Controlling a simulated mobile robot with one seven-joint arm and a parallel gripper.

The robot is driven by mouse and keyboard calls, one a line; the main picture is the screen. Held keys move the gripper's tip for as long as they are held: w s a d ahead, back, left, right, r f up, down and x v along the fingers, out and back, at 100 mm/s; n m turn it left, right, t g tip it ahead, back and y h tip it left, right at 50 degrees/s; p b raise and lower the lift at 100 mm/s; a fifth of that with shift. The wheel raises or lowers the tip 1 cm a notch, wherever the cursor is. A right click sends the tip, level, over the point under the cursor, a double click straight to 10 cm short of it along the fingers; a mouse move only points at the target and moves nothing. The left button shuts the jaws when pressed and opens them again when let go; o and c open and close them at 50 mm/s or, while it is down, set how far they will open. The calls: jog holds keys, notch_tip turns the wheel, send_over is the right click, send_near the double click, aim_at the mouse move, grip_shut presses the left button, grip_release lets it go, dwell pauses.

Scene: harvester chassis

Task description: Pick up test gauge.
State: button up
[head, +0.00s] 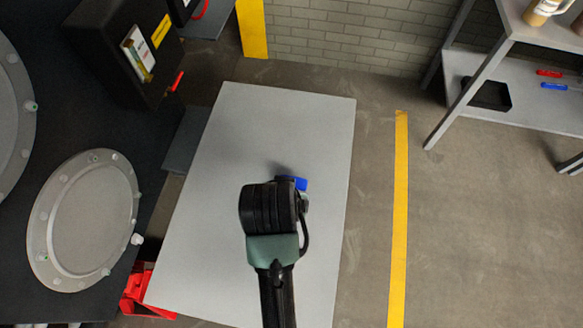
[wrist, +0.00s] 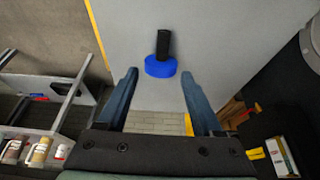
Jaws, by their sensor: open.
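The test gauge, which I take to be the blue round piece with a black grip (wrist: 161,66), rests on a light grey tabletop (wrist: 215,30). In the head view only a blue part of it (head: 301,183) shows, beside my wrist, which hides the rest. My gripper (wrist: 159,75) is open and empty. In the wrist view its two fingers spread either side of the gauge's blue part, which appears between and just beyond the fingertips. I see no contact. The height gap between fingers and gauge is hard to tell.
The tabletop (head: 215,200) is otherwise clear. A dark machine with round flanged covers (head: 85,220) stands at left, and a red object (head: 140,292) sits low beside the table. A grey shelf unit (head: 520,110) with bottles stands at right, past a yellow floor line (head: 398,220).

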jog(key=x, duration=0.6)
jog(key=shift+f+b, duration=0.35)
jog(key=shift+f, duration=0.1)
jog(key=shift+a+x, duration=0.2)
jog(key=shift+x, duration=2.8)
grip_shut()
